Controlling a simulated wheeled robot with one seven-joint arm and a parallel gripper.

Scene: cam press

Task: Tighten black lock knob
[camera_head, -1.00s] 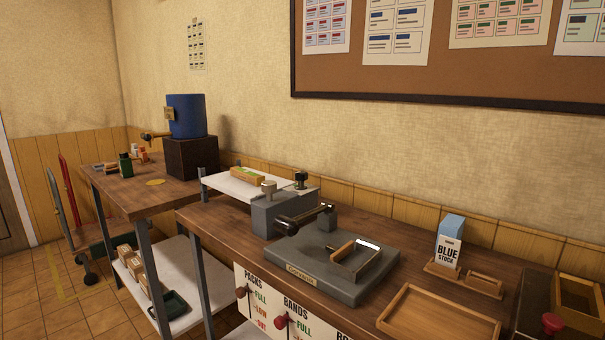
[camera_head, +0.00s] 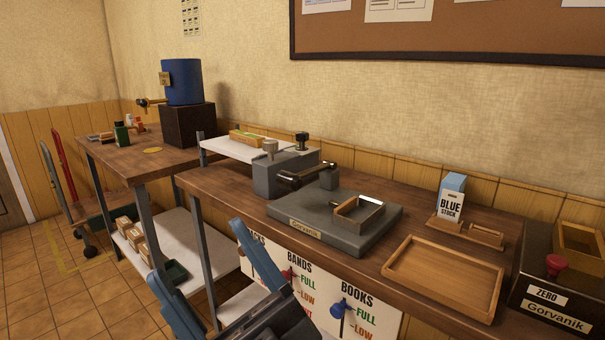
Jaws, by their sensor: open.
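The grey cam press (camera_head: 335,222) labelled Gorvanik stands on the wooden bench. A small black knob (camera_head: 302,138) tops the far side of its raised block, and a pale knob (camera_head: 270,148) tops the near side. A dark lever with a rounded black end (camera_head: 290,177) reaches across the block. A rectangular frame (camera_head: 360,212) sits on the press plate. My gripper (camera_head: 197,250), with two blue fingers spread apart, is open and empty at the lower left. It appears in front of the bench, below and apart from the knobs.
A box with a red button (camera_head: 557,265) stands at far right. A white shelf (camera_head: 240,149) holding a wooden block is behind the press. Labelled selector knobs line the bench front.

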